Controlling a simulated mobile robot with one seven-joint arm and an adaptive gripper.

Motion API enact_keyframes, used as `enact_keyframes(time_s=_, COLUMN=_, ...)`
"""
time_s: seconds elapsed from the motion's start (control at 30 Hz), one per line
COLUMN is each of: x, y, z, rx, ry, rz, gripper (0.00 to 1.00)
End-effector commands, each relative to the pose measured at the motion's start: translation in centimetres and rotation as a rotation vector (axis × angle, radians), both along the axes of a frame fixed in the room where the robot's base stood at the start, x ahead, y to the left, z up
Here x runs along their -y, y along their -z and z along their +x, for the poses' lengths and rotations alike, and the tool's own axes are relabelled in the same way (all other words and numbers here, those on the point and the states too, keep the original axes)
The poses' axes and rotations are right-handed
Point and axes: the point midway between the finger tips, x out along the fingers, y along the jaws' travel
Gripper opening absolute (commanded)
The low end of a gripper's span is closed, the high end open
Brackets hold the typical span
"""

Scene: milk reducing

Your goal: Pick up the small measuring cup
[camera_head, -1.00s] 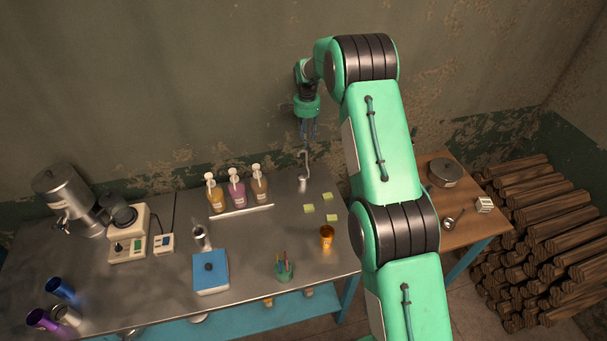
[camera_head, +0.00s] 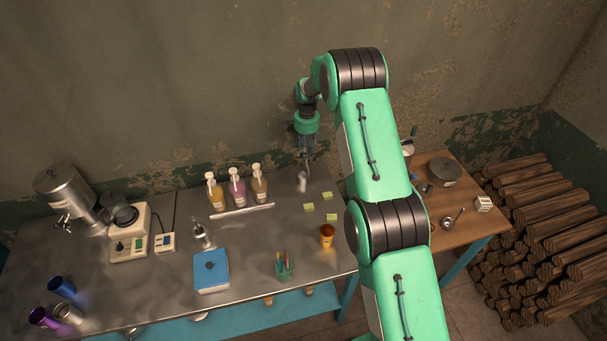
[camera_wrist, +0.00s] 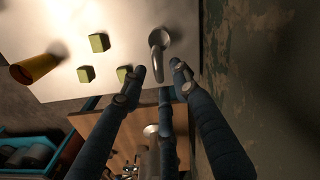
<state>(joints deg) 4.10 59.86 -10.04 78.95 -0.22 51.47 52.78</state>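The small measuring cup (camera_head: 302,185) is a silver cup with a tall hooked handle. It stands on the metal table near the back right, beneath my gripper (camera_head: 307,160). In the wrist view the cup (camera_wrist: 160,37) is at top centre, and its handle points down toward my fingertips. My gripper (camera_wrist: 158,72) is open, with its fingers spread on both sides of the handle's end. I cannot tell whether any finger touches the handle. In the head view the fingers partly hide the top of the handle.
Pump bottles (camera_head: 237,188) stand left of the cup. Small green blocks (camera_head: 309,208) and an orange cup (camera_head: 327,236) are in front. Another silver vessel (camera_head: 201,236) stands near the blue scale (camera_head: 211,271). A wooden table (camera_head: 462,226) is at right; the wall is close behind.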

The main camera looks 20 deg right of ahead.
Motion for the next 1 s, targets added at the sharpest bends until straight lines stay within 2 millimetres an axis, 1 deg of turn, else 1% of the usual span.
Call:
enact_keyframes(time_s=0.17, x=0.0, y=0.8, z=0.0, rx=0.000, ry=0.000, rz=0.000, gripper=0.30)
enact_keyframes(time_s=0.5, x=0.0, y=0.9, z=0.0, rx=0.000, ry=0.000, rz=0.000, gripper=0.30)
enact_keyframes(time_s=0.63, x=0.0, y=1.3, z=0.0, rx=-0.001, ry=0.000, rz=0.000, gripper=0.30)
enact_keyframes(time_s=0.77, x=0.0, y=2.1, z=0.0, rx=-0.001, ry=0.000, rz=-0.001, gripper=0.30)
enact_keyframes(time_s=1.0, x=-0.1, y=4.3, z=0.0, rx=-0.002, ry=0.000, rz=0.000, gripper=0.30)
